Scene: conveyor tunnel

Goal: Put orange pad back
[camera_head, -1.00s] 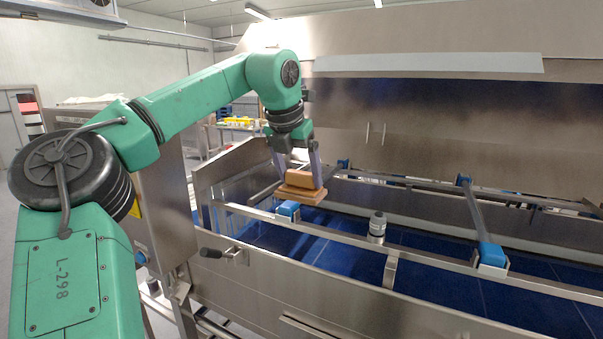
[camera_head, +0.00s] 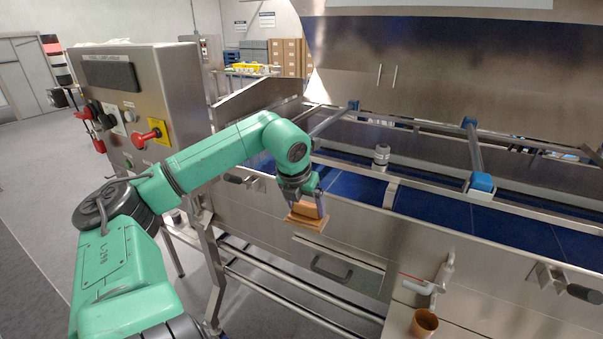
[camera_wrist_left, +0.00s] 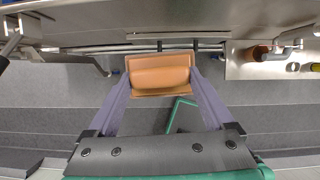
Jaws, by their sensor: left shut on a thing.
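The orange pad (camera_head: 306,221) is a flat brown-orange block with a raised grip on its back. In the left wrist view the pad (camera_wrist_left: 160,88) sits between the two purple-grey fingers, which press on its sides. My left gripper (camera_head: 308,203) is shut on the pad and holds it in the air, in front of the conveyor's steel side panel. In the head view the near finger and the wrist hide part of the pad. My right gripper is not in view.
The conveyor's blue belt (camera_head: 420,203) runs behind steel rails with blue clamps. A control cabinet (camera_head: 140,100) with a red switch stands at left. A copper-coloured cup (camera_head: 424,322) and a pipe fitting (camera_head: 436,282) are at lower right. Grey floor is open at left.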

